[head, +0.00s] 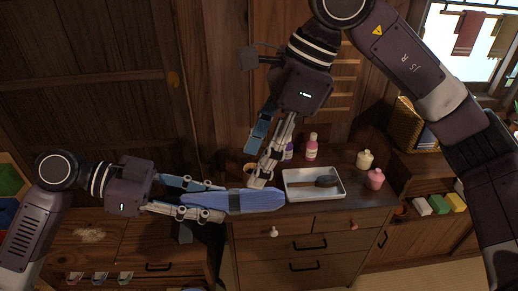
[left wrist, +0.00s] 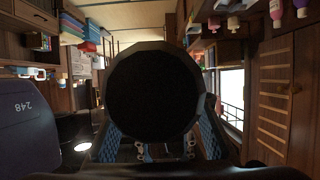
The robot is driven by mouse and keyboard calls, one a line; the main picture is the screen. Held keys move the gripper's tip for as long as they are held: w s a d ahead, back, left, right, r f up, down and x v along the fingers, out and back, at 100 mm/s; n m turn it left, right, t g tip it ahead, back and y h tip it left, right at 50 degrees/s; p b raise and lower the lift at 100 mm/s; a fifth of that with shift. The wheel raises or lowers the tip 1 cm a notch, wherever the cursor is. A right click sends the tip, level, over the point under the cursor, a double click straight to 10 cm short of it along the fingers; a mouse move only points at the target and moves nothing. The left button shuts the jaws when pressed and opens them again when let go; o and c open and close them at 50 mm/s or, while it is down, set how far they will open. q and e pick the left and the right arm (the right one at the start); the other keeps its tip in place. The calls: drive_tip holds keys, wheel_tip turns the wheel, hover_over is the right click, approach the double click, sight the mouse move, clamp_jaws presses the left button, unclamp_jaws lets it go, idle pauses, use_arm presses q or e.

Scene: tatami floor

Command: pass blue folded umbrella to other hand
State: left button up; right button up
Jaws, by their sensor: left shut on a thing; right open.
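The blue folded umbrella (head: 262,200) lies level in the head view, held out to the right in front of the dresser. My left gripper (head: 200,198) is shut on its left end. In the left wrist view a dark round end, likely the umbrella's (left wrist: 152,92), fills the middle between the fingers and hides much behind it. My right gripper (head: 262,162) is open and empty, pointing down with its fingertips just above the umbrella's middle. I cannot tell whether the fingertips touch it.
A wooden dresser (head: 300,247) stands behind the umbrella. A wicker basket (head: 403,123) stands at the right.

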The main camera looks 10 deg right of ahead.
sight(239, 193)
drive_tip(key=x, duration=1)
drive_tip(key=shift+a+f, duration=0.25)
drive_tip(key=shift+f, duration=0.05)
drive_tip(key=c, duration=1.3)
use_arm(q)
drive_tip(key=o, duration=1.4)
use_arm(e)
drive_tip(key=shift+r, duration=0.1)
drive_tip(key=shift+c, duration=0.6)
